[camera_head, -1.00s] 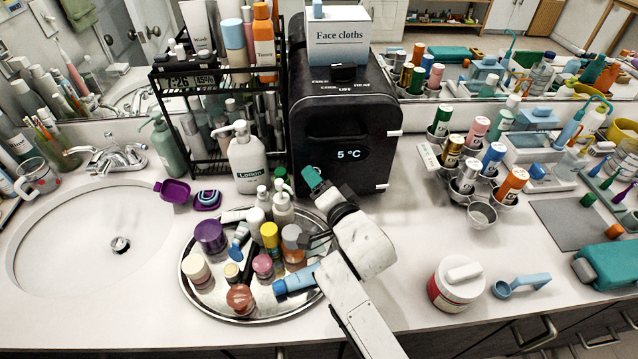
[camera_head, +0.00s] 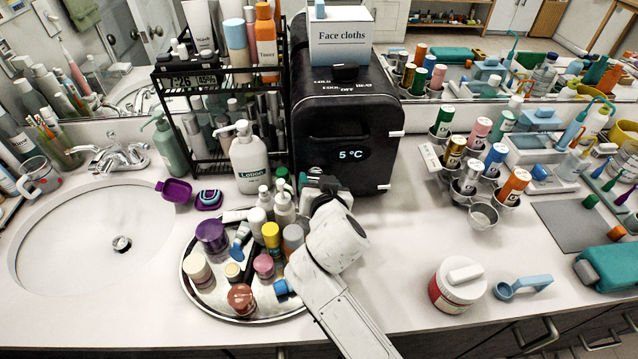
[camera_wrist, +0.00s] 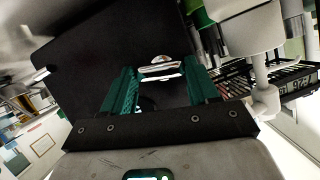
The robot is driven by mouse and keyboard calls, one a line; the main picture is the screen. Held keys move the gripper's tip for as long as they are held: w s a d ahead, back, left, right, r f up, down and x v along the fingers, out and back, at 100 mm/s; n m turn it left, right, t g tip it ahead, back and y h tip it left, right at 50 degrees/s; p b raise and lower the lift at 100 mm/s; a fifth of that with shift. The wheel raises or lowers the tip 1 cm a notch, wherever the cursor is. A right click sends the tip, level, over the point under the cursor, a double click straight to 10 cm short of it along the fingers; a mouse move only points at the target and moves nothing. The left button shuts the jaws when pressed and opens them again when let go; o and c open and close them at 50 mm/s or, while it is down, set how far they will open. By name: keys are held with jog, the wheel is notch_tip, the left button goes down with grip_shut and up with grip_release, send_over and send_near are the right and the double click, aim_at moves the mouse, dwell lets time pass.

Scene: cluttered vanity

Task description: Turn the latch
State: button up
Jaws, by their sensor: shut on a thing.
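The black mini fridge (camera_head: 350,120) stands at the middle back of the counter, its door reading 5 °C. A small pale, shiny piece (camera_wrist: 162,70), which seems to be the latch, shows against its dark face in the wrist view. My gripper (camera_wrist: 160,66) has its teal fingers on either side of this piece and is shut on it. In the head view my gripper (camera_head: 324,184) is low in front of the door's left part. My wrist and arm hide the fingertips and the latch there.
A round metal tray (camera_head: 198,290) crowded with bottles and jars lies at the left of my arm. A lotion bottle (camera_head: 249,160) and black rack (camera_head: 215,75) stand left of the fridge. Counter right of my arm is clear up to the red-white jar (camera_head: 457,285).

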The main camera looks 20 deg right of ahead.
jog(key=shift+n+h, duration=0.4)
dwell(0.3)
jog(key=o, duration=1.1)
jog(key=shift+c, duration=0.2)
jog(key=shift+a+r, duration=0.1)
